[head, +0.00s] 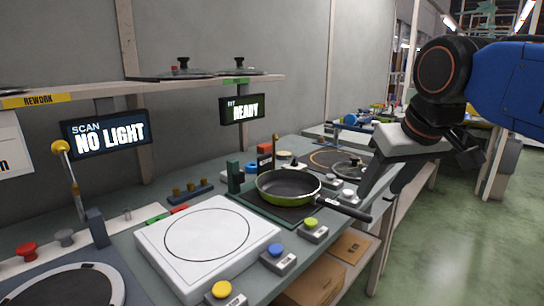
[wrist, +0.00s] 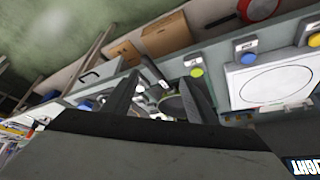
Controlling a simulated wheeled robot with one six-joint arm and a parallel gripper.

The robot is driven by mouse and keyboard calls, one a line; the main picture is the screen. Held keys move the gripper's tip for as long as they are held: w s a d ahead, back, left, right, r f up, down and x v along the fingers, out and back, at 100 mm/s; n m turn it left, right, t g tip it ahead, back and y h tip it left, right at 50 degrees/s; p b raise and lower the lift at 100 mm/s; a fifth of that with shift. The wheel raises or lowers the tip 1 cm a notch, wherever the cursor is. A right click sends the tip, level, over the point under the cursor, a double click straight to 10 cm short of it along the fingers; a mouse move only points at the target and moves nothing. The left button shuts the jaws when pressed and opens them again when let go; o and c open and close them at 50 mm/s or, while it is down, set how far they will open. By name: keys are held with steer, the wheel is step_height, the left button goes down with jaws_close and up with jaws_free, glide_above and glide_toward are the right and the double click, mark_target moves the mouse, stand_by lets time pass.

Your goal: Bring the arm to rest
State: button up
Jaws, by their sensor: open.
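My gripper (head: 378,186) hangs at the right of the head view, above and beyond the handle end of a green-rimmed pan (head: 285,187). The pan sits on a dark green mat (head: 246,201) on the bench, its black handle pointing to the lower right past the bench edge. In the wrist view my gripper (wrist: 160,92) has its two fingers apart. The pan and its handle (wrist: 152,70) show partly between them, beyond the fingertips. I see nothing held.
A white plate with a ring (head: 205,240) lies left of the pan. Yellow, blue and green buttons (head: 277,255) line the front edge. Signs read "NO LIGHT" (head: 107,134) and "READY" (head: 242,109). A glass lid (head: 348,168) lies behind the pan. Floor at right is clear.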

steer(key=s+d+f, duration=0.2)
steer(key=s+f, duration=0.2)
steer(key=f, duration=0.4)
steer(key=s+d+f+m, duration=0.1)
steer(key=s+d+f, duration=0.1)
steer(key=f, duration=0.5)
steer(key=s+d+f+m+h, duration=0.1)
steer(key=s+d+f, duration=0.2)
steer(key=s+f, duration=0.2)
step_height(320, 180, down, 4)
steer(key=shift+s+r+g, duration=0.15)
steer(key=shift+s+g, duration=0.15)
steer(key=shift+g, duration=0.1)
